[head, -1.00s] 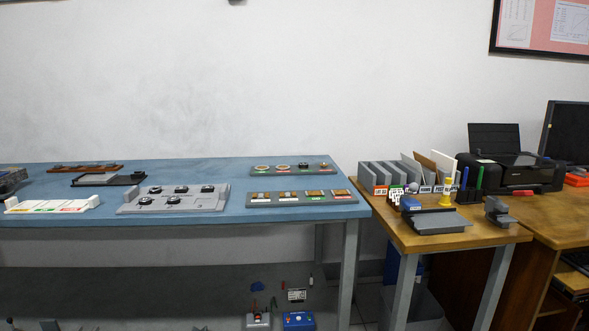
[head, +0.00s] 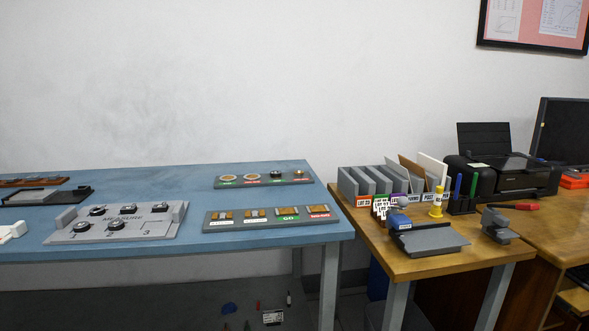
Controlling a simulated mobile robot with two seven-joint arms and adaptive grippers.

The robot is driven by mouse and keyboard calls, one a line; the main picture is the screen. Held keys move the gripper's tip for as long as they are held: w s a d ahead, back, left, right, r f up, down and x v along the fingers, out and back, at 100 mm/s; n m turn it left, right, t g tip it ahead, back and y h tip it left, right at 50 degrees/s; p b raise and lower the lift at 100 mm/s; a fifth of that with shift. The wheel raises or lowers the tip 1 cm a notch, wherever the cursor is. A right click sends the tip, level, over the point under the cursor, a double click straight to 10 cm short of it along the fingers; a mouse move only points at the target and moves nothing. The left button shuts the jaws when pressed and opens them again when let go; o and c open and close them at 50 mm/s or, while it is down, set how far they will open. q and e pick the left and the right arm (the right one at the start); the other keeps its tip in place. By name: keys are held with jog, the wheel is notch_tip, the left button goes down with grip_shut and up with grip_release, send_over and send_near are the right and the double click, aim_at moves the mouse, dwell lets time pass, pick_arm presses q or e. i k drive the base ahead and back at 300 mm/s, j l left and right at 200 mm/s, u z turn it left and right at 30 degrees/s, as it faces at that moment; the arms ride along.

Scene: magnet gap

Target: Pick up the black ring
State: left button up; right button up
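Another small dark round piece (head: 275,174) sits on the narrow grey tray (head: 262,183) at the back right, beside gold-coloured rings (head: 228,177). I cannot tell which of these dark pieces is the black ring. Neither of my grippers shows in the head view.
A second grey tray with square samples (head: 288,211) lies near the right front edge of the blue table (head: 230,237). A wooden desk (head: 375,235) to the right holds grey file slots (head: 375,182), a yellow post (head: 437,203) and a black printer (head: 505,175).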

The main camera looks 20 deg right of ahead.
aim_at(272, 174)
jog(key=i+l+z, duration=0.15)
jog(key=i, duration=0.25)
jog(key=i+l+z, duration=0.15)
jog(key=i+l, duration=0.15)
jog(key=i+l+z, duration=0.1)
jog(key=i, duration=0.45)
jog(key=l, duration=0.1)
